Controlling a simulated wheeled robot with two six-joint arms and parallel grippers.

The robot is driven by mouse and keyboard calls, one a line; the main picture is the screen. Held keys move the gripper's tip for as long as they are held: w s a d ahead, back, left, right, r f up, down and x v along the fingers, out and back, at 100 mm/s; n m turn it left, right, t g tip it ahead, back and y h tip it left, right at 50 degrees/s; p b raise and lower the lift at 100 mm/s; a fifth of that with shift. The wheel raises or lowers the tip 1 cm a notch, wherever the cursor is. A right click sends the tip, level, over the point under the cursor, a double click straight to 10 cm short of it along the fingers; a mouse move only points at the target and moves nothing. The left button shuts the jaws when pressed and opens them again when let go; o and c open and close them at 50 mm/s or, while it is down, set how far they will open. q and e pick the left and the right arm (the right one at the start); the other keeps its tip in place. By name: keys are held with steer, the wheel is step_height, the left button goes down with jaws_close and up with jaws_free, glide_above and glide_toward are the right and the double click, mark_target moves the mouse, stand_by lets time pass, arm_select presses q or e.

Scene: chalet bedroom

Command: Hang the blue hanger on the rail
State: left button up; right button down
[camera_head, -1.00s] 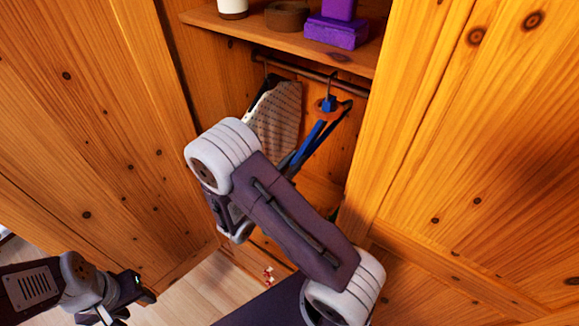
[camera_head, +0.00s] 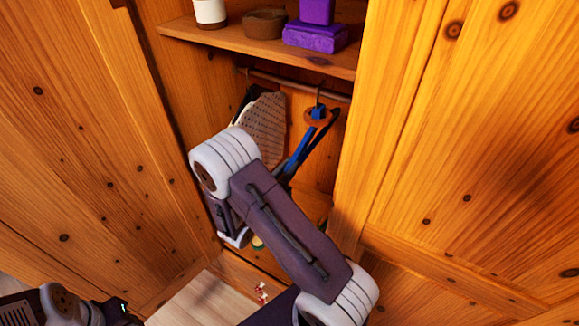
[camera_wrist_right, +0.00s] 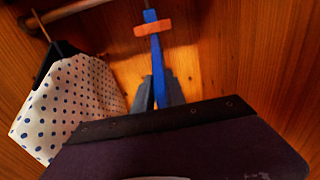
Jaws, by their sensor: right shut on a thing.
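The blue hanger (camera_head: 301,149) is in the wardrobe, with an orange-brown band near its top and a thin hook reaching up to the rail (camera_head: 277,81). I cannot tell whether the hook rests over the rail. In the right wrist view the blue hanger (camera_wrist_right: 157,62) stands nearly upright; its hook runs out of the top edge. My right gripper (camera_wrist_right: 157,98) is shut on its lower visible part; in the head view my right arm hides most of the grip. My left gripper (camera_head: 122,312) is at the bottom left, partly cut off, away from the hanger.
A pale dotted garment (camera_head: 262,125) on a dark hanger hangs to the left of the blue hanger. The shelf (camera_head: 250,47) above holds purple boxes (camera_head: 315,37), a brown bowl (camera_head: 264,22) and a white jar (camera_head: 210,12). Wooden panels (camera_head: 450,150) flank the opening.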

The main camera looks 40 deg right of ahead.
steer(key=c, duration=1.3)
jaws_free()
steer(key=shift+s+a+f, duration=0.1)
steer(key=shift+a, duration=0.2)
steer(key=b+v, duration=0.3)
steer(key=v, duration=0.5)
steer(key=shift+s+a+b, duration=0.2)
steer(key=shift+b, duration=0.2)
